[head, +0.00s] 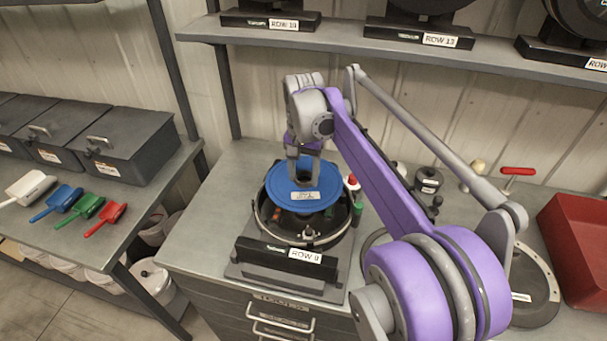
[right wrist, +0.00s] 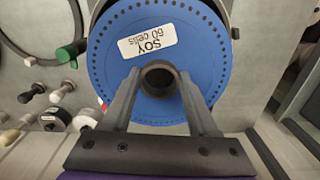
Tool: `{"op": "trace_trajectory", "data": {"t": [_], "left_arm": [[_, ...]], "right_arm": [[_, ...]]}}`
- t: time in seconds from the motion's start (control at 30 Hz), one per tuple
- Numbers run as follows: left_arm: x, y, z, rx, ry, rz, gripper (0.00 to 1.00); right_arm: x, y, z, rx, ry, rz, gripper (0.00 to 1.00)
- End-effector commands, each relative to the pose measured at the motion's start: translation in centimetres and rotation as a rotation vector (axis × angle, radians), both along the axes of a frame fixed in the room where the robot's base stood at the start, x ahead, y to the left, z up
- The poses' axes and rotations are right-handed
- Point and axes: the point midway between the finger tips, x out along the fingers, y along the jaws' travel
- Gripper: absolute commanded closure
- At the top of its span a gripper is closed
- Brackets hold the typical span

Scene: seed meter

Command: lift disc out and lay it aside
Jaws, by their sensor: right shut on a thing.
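The blue disc (head: 326,192), labelled soy 60 cells, is at the seed meter on the bench. It also fills the middle of the right wrist view (right wrist: 110,75). My right gripper (head: 304,163) comes down on it from above, its fingers shut on the disc's central hub. The disc appears raised above the meter housing (head: 262,222), whose dark inside shows below the disc's near edge. The housing stands on a black base with a row label (head: 305,256). My left gripper is not in view.
A dark ring-shaped cover (head: 540,290) lies on the bench at right, near a red bin (head: 580,245). Small knobs and a red-handled tool (head: 518,171) stand behind. Scoops and dark bins (head: 125,145) occupy the left bench. A shelf (head: 340,42) with meters hangs above.

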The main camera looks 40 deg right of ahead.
Motion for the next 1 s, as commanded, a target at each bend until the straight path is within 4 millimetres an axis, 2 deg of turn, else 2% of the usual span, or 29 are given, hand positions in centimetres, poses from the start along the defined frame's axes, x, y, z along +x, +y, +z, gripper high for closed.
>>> {"op": "trace_trajectory", "data": {"t": [1.0], "left_arm": [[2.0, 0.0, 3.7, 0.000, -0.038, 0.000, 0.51]], "right_arm": [[0.1, 0.0, 5.1, 0.000, -0.001, 0.000, 0.94]]}}
